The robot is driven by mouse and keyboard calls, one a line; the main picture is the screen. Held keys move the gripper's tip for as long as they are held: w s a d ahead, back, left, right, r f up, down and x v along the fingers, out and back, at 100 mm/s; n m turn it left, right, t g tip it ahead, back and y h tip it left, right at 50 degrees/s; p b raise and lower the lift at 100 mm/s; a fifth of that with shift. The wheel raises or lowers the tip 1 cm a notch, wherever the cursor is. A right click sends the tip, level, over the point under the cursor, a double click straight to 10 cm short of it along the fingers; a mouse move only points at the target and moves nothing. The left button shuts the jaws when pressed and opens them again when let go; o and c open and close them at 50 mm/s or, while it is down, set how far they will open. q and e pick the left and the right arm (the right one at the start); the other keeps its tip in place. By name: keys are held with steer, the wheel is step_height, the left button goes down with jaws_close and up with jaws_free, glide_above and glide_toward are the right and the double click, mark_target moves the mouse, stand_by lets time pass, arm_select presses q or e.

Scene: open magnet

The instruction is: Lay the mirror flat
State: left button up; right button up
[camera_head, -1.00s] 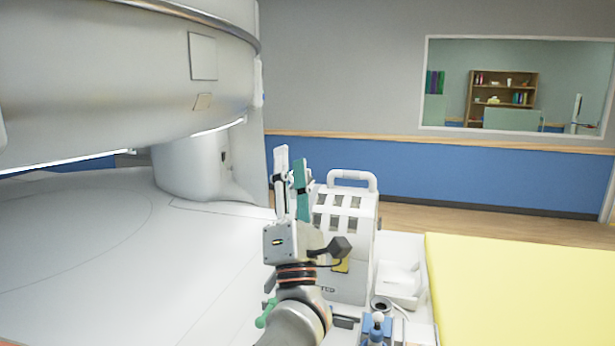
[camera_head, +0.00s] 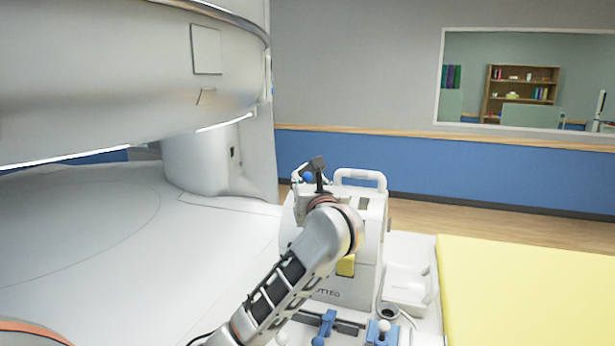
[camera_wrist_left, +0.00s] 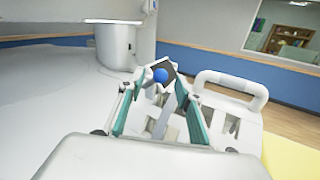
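A small dark square plate with a blue ball on its face (camera_wrist_left: 163,76) may be the mirror; I cannot tell for sure. It stands tilted near the slotted top of a white case in the left wrist view. My left gripper (camera_wrist_left: 156,92) has its two teal fingers spread, with the plate showing between and just beyond the tips. I cannot tell if they touch it. In the head view my wrist hides most of this gripper; a bit of blue (camera_head: 308,177) shows beyond it. My right gripper is not in view.
The white case (camera_head: 370,215) has a raised handle (camera_head: 360,178). A white tray (camera_head: 405,284) and blue holders (camera_head: 382,333) stand beside it. The large white machine (camera_head: 100,70) overhangs a broad bare white surface (camera_head: 80,240) at left. A yellow surface (camera_head: 530,290) is clear at right.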

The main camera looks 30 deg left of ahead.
mark_target(307, 178)
arm_select(q)
steer(key=shift+x, duration=1.9)
steer(key=shift+s, duration=0.1)
jaws_close()
steer(key=shift+n, duration=0.3)
steer(key=n+h, duration=0.1)
steer(key=a+r+n+g+p, duration=0.1)
steer(key=n, duration=0.1)
steer(key=shift+s+a+h, duration=0.15)
steer(key=shift+a+h, duration=0.05)
steer(key=shift+h, duration=0.2)
steer(key=shift+s+a+n+g+h+b, duration=0.1)
steer(key=shift+a+n+g+h+b, duration=0.1)
steer(key=shift+a+n+h, duration=0.45)
steer(key=shift+s+a+n+g+h+b, duration=0.1)
steer(key=shift+n+g+h+b, duration=0.2)
steer(key=shift+n, duration=0.65)
steer(key=shift+h, duration=0.25)
jaws_free()
steer(key=shift+r, duration=0.1)
